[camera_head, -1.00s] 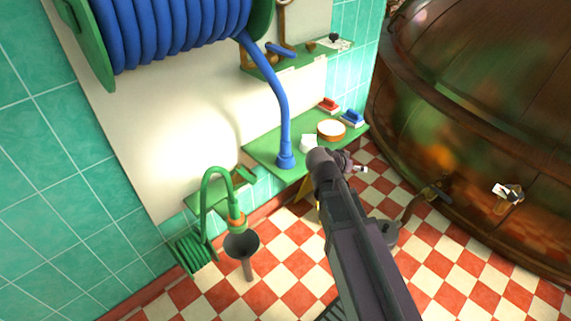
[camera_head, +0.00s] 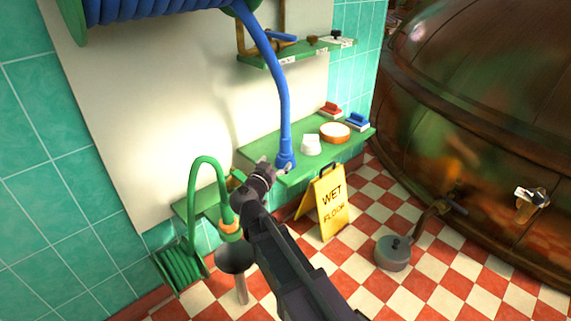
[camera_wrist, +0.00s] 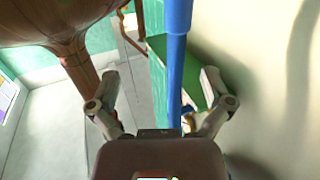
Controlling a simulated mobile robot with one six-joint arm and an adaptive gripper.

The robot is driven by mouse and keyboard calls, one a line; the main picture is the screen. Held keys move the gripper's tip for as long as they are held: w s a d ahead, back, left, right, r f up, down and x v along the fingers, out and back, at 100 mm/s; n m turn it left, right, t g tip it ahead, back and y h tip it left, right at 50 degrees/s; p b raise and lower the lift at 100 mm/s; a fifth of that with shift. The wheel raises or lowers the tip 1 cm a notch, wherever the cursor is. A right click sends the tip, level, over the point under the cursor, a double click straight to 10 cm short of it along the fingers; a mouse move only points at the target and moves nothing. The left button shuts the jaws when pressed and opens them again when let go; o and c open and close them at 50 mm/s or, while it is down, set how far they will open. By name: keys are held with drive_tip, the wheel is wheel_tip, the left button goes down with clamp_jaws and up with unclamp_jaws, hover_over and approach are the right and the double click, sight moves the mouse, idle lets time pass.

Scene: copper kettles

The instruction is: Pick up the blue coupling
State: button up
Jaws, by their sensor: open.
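The blue coupling (camera_head: 286,161) is the flared end of the blue hose (camera_head: 281,95), standing on the front edge of the green shelf (camera_head: 262,147) in the head view. My gripper (camera_head: 277,168) is right beside it, just left and in front, and partly overlaps its lower edge. In the wrist view my gripper (camera_wrist: 160,74) has its two fingers spread wide. The blue hose (camera_wrist: 175,75) runs upright between them in the picture, with a thicker part at the top. I cannot tell whether any finger touches it.
A white cup (camera_head: 311,145), an orange-rimmed bowl (camera_head: 335,133) and red and blue brushes stand to the right on the shelf. A yellow wet-floor sign (camera_head: 326,203) stands below. A green hose (camera_head: 208,164) and a grey funnel (camera_head: 236,258) are at left.

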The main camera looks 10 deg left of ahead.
sight(283, 143)
drive_tip(key=shift+s+a+f+t+y, duration=0.15)
drive_tip(key=shift+a+y, duration=0.05)
drive_tip(key=shift+a, duration=0.35)
drive_tip(key=shift+s+a+f+t+y, duration=0.1)
drive_tip(key=shift+a+t+y, duration=0.1)
drive_tip(key=shift+a, duration=0.3)
drive_tip(key=shift+w+d, duration=0.2)
drive_tip(key=shift+w, duration=1.25)
drive_tip(key=shift+w+d, duration=0.2)
drive_tip(key=shift+w, duration=1.2)
drive_tip(key=shift+w+d, duration=0.2)
drive_tip(key=shift+w, duration=1.25)
drive_tip(key=shift+w+d+r, duration=0.1)
drive_tip(key=shift+w+d, duration=0.1)
drive_tip(key=shift+w, duration=1.1)
drive_tip(key=shift+w+d, duration=0.15)
drive_tip(key=shift+w, duration=1.1)
drive_tip(key=c, duration=1.2)
